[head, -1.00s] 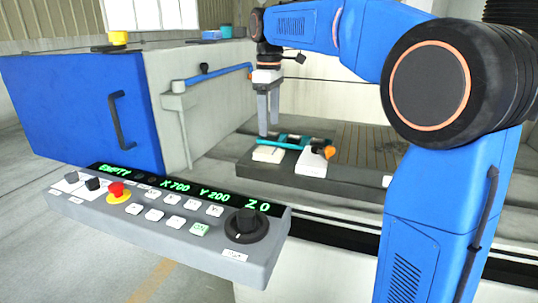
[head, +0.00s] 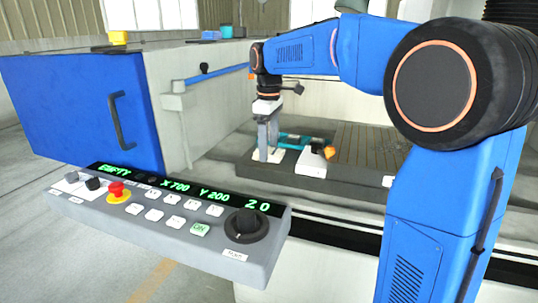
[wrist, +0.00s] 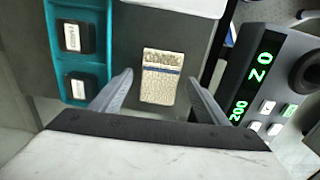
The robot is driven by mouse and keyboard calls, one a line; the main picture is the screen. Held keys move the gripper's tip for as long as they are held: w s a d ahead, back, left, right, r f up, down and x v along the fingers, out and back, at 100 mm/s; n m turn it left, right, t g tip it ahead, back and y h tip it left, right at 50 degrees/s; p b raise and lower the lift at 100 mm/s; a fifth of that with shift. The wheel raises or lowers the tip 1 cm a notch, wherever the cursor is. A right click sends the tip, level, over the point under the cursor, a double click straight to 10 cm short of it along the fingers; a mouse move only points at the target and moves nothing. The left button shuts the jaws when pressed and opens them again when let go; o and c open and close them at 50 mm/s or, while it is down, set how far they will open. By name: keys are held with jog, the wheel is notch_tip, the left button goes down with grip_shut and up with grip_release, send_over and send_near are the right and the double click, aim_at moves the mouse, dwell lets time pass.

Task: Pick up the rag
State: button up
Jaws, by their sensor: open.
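The rag (wrist: 160,78) appears to be the small folded beige cloth with a blue stripe in the wrist view. It lies flat on a dark grey surface. My gripper (wrist: 159,77) is open above it, one finger on each side of the cloth in the picture, with a gap on both sides. In the head view my gripper (head: 266,158) points straight down over the front left of the machine bed, near a white block (head: 311,161). The exact height of the fingertips over the cloth is unclear.
A teal holder (wrist: 77,10) with black labelled pieces lies left of the rag in the wrist view. The control panel (head: 170,208) with a lit display stands in front. An orange knob (head: 329,152) sits by the white block. The slatted bed (head: 370,142) is clear.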

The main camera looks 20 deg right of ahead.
jog(key=c, duration=1.1)
notch_tip(320, 180, up, 10)
jog(key=shift+r, duration=0.1)
